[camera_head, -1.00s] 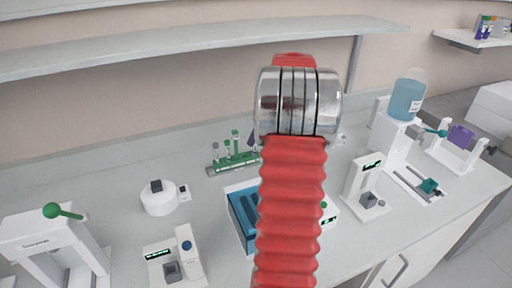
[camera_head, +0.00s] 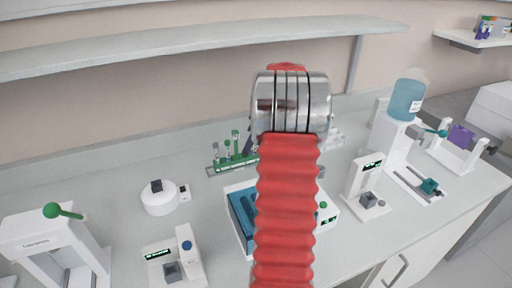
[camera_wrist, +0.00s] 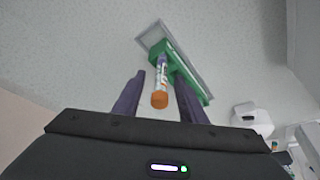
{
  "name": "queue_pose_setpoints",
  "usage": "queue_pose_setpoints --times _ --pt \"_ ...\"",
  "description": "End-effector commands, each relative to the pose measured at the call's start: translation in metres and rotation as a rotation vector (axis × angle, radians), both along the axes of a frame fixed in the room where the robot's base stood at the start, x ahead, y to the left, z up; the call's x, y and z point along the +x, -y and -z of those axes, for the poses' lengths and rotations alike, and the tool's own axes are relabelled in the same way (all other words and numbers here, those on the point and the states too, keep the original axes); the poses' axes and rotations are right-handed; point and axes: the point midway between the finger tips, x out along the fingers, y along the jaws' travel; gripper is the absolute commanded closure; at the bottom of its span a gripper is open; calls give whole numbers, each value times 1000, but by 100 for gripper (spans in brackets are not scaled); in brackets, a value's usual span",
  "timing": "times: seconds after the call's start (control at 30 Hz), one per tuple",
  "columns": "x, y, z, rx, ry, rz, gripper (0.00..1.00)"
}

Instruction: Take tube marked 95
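My gripper (camera_wrist: 160,75) is open, with two dark purple fingers spread in the wrist view. Between the fingertips shows a tube (camera_wrist: 162,72) with an orange cap and a white label; gaps show on both sides of it. I cannot read its marking. The tube meets a green rack (camera_wrist: 195,92) on a grey base. My red arm hides the right end of the rack and most of my gripper there.
A blue box (camera_head: 238,214) stands partly behind my arm. A round white device (camera_head: 158,199) is left of the rack. White instruments (camera_head: 366,188) stand to the right, and another (camera_head: 175,262) at the front left. A shelf (camera_head: 180,38) runs along the wall above.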

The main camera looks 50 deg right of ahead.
Motion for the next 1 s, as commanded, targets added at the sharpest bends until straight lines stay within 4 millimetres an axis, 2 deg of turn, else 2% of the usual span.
queue_pose_setpoints --times 0.2,0.7,1.0 --pt "0 0 0 0 0 0 62" --pt "0 0 0 0 0 0 97" --pt "0 0 -2 0 0 -1 98"
